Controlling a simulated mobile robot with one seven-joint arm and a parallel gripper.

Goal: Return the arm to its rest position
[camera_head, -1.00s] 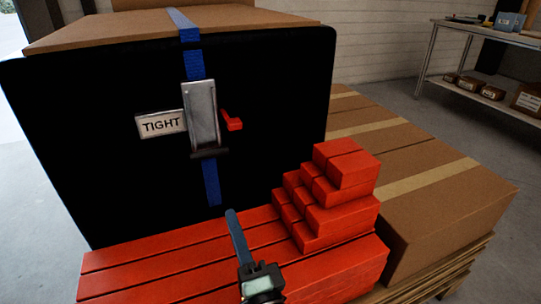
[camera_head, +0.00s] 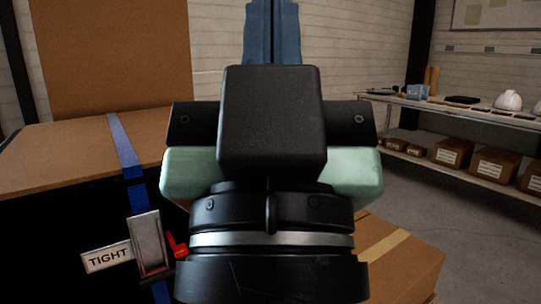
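My gripper (camera_head: 272,10) fills the middle of the head view, close to the camera and pointing up. Its two blue-grey fingers lie side by side with only a thin line between them, and nothing shows between them. Its black and pale green body hides much of the scene behind it. The fingertips reach the top edge of the picture.
A box stack with a brown top (camera_head: 75,140) stands at left, with a blue strap (camera_head: 125,145), a metal buckle (camera_head: 148,242), a red lever (camera_head: 177,246) and a "TIGHT" label (camera_head: 107,256). Cartons (camera_head: 415,265) stand lower right. A shelf (camera_head: 470,108) holds a white helmet (camera_head: 508,100).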

